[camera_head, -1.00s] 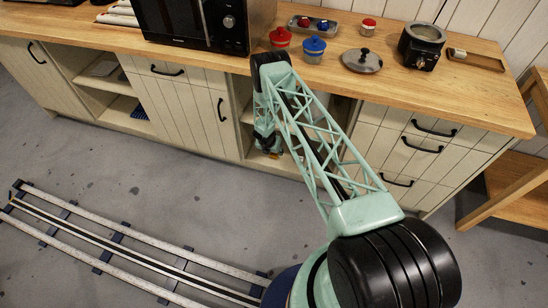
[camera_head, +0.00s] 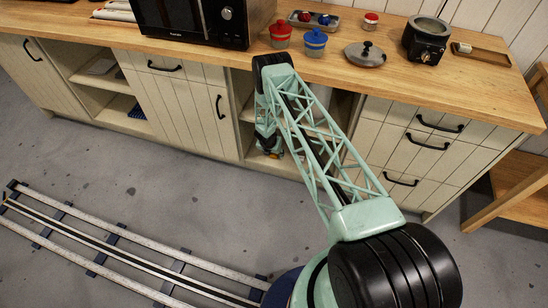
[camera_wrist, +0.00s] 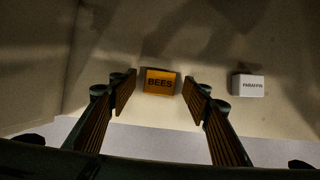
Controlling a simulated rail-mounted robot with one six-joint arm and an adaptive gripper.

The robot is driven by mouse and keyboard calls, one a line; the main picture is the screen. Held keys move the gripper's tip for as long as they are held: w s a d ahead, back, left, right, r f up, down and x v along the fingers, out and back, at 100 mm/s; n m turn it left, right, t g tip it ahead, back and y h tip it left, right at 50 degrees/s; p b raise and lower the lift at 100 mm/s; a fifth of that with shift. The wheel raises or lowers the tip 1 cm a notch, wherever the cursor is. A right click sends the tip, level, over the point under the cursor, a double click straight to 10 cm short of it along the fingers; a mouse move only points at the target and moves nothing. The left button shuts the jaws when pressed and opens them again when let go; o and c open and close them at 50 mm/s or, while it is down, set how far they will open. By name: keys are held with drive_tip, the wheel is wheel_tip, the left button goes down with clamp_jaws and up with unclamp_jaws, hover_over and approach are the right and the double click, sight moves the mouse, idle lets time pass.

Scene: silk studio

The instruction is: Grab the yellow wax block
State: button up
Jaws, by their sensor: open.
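The yellow wax block (camera_wrist: 160,82), marked "BEES", lies on a pale cabinet shelf in the wrist view. My gripper (camera_wrist: 160,88) is open, with one finger to the left of the block and one to the right. There is a gap on each side, and the block looks level with or just beyond the fingertips. In the head view my gripper (camera_head: 268,148) is low at the open cabinet bay, mostly hidden by my arm. A small patch of yellow-orange shows beside it there.
A white block (camera_wrist: 249,86) marked "PARAFFIN" lies to the right on the same shelf (camera_wrist: 140,108). A cabinet wall (camera_wrist: 35,70) stands at the left. The wooden counter (camera_head: 185,55) is above the bay, with a microwave (camera_head: 190,20) and pots on it.

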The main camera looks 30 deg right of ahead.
drive_tip(key=shift+d+f, duration=0.1)
drive_tip(key=shift+f, duration=0.15)
idle(0.6)
drive_tip(key=c, duration=0.9)
drive_tip(key=shift+r, duration=0.1)
drive_tip(key=shift+w+r, duration=0.1)
drive_tip(key=shift+r, duration=0.55)
drive_tip(key=shift+r+p, duration=0.1)
drive_tip(key=shift+p, duration=0.2)
drive_tip(key=s+a+p, duration=0.4)
drive_tip(key=s+a, duration=0.8)
drive_tip(key=shift+s+a, duration=0.4)
